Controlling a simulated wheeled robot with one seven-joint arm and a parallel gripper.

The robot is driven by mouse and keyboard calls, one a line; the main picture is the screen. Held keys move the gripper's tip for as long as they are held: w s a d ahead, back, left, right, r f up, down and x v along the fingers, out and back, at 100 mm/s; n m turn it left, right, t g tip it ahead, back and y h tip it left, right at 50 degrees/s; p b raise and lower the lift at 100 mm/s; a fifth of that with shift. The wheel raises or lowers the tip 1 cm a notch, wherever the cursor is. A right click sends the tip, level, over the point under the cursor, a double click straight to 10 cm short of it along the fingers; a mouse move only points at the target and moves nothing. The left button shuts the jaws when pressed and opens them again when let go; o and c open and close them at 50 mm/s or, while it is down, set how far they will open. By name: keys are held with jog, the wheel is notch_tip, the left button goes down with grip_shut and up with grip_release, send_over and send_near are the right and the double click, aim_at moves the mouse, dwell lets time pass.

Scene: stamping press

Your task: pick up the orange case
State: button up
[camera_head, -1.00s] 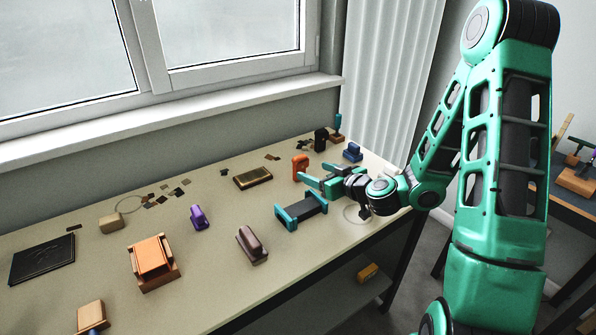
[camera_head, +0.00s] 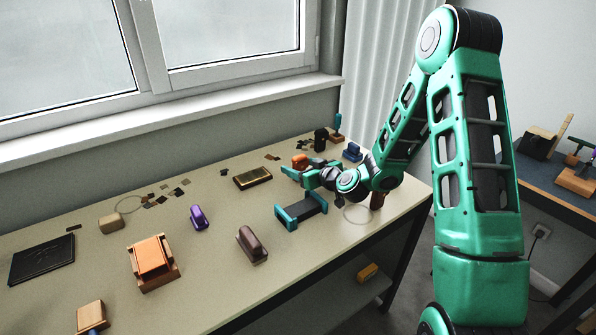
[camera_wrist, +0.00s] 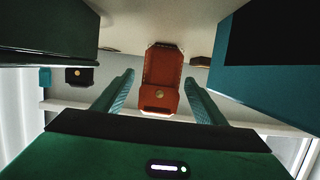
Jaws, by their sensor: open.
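The orange case (camera_head: 300,159) stands on the table toward its far right part, partly hidden behind my gripper (camera_head: 291,175). In the wrist view the case (camera_wrist: 161,75) shows orange-red, with a small round gold spot and a dark slot. My gripper's two teal fingers (camera_wrist: 160,78) are open, one on each side of the case in that picture. There are visible gaps between the fingers and the case. I cannot tell how far the fingertips reach along it.
A dark block with teal ends (camera_head: 301,208) lies just in front of my gripper. A black and gold box (camera_head: 253,178) lies to the left. A black object (camera_head: 320,140) and a blue stamp (camera_head: 352,152) stand behind to the right.

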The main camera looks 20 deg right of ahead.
jog(key=c, duration=1.1)
jog(key=shift+r, duration=0.1)
